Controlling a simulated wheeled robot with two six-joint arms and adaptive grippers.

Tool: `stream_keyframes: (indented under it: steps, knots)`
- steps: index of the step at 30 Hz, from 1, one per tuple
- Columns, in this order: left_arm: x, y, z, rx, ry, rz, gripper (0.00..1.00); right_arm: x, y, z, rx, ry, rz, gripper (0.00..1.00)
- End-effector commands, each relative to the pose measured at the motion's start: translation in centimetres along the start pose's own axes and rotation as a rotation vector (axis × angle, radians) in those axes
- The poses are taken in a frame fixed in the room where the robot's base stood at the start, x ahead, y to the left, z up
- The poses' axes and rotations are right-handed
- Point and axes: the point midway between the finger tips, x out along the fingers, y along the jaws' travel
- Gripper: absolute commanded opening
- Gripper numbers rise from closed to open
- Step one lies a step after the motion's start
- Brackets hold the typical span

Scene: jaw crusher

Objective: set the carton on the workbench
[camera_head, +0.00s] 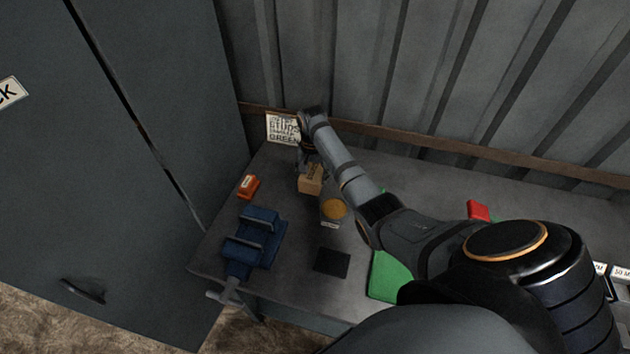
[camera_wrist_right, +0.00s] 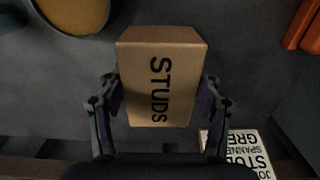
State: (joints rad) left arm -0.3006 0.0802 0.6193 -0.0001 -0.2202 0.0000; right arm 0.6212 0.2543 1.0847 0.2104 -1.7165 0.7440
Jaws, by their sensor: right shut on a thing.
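The carton (camera_head: 311,184) is a small brown box over the far left part of the workbench (camera_head: 290,281). In the right wrist view the carton (camera_wrist_right: 160,80) shows the word STUDS and sits between the two fingers. My right gripper (camera_head: 309,168) is shut on the carton from above, and it also shows in the wrist view (camera_wrist_right: 158,100). I cannot tell whether the carton's underside touches the bench top. My left gripper is not in view.
A round yellow-topped container (camera_head: 333,209) stands close in front of the carton. A blue vise (camera_head: 254,240), an orange box (camera_head: 248,186), a dark square pad (camera_head: 332,262), a green mat (camera_head: 388,278) and a red item (camera_head: 478,210) are on the bench. A printed sign (camera_head: 283,128) is behind.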

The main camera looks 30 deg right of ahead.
Motion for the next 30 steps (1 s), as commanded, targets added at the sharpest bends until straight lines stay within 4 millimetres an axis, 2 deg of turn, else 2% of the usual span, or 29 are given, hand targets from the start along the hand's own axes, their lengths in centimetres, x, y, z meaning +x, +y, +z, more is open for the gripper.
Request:
stream_keyframes:
  steps: [5,9,12,22,23,27,30]
  knots:
    - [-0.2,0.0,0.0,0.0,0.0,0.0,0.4,0.5,0.5,-0.3,0.002,-0.001,0.002,0.11]
    - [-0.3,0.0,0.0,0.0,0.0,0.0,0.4,2.9,0.7,-0.5,0.001,-0.002,0.0,0.11]
    - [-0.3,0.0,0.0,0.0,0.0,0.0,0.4,3.8,0.7,-0.5,0.0,0.001,-0.001,0.11]
    - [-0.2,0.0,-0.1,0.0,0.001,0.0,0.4,4.2,0.7,-0.5,0.0,0.001,-0.001,0.11]
    - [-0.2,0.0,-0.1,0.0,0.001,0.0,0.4,4.3,0.7,-0.4,0.0,-0.001,0.001,0.68]
    - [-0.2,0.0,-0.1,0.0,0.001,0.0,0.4,4.2,0.7,-0.4,0.0,0.0,0.001,0.87]
    - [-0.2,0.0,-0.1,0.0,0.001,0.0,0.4,4.2,0.7,-0.4,0.0,0.0,0.001,0.88]
